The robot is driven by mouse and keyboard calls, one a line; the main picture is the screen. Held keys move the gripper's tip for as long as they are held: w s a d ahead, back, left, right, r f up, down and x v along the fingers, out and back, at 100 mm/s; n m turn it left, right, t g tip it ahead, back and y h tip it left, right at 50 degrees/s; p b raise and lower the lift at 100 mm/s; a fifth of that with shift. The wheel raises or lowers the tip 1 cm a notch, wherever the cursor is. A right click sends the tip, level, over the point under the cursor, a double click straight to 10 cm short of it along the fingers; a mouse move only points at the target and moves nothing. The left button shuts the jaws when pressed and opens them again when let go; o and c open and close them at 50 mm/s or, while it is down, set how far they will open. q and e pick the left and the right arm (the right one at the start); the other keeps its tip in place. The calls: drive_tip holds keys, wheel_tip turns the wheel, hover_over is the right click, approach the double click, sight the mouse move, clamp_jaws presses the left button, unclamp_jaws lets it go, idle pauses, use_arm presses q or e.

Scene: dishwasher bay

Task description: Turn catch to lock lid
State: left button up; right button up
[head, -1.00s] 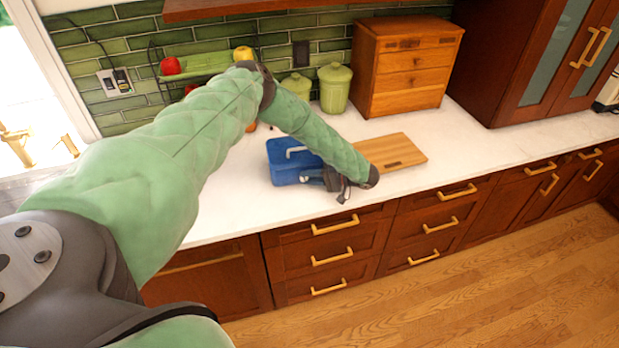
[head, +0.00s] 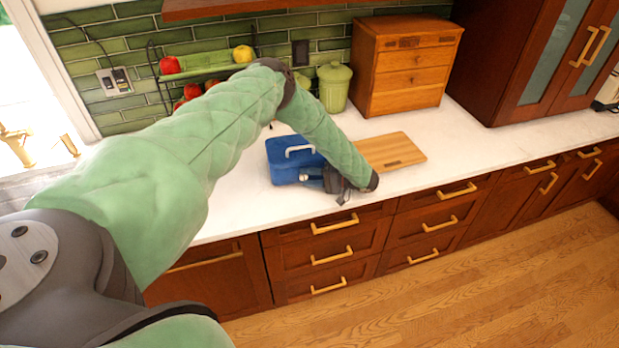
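A blue box (head: 284,168) with a lid and a light handle (head: 300,150) on top sits on the white counter. The lid looks down. My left arm reaches across from the left, and my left gripper (head: 322,182) is at the right front side of the box, close to it or touching it. The catch is not visible; the gripper and wrist may hide it. The fingers are dark and small, so I cannot tell whether they are open or shut. My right gripper is not in view.
A wooden cutting board (head: 392,152) lies right of the box. Behind stand a green canister (head: 335,88) and a wooden drawer chest (head: 408,70). A wire rack (head: 205,68) with fruit is at the back left. The counter (head: 470,135) is clear further right.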

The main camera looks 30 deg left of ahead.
use_arm(q)
drive_tip(key=shift+d, duration=0.1)
drive_tip(key=shift+w+d, duration=0.15)
drive_tip(key=shift+d, duration=0.1)
drive_tip(key=b+v, duration=0.2)
drive_tip(key=v, duration=0.3)
drive_tip(key=shift+f+b, duration=0.1)
drive_tip(key=shift+b, duration=0.3)
drive_tip(key=shift+w+d+r+p, duration=0.15)
drive_tip(key=shift+d+r+p, duration=0.2)
drive_tip(key=shift+p, duration=0.3)
drive_tip(key=shift+w+d+f, duration=0.1)
drive_tip(key=shift+w+d, duration=0.1)
drive_tip(key=shift+d, duration=0.4)
drive_tip(key=shift+o, duration=0.2)
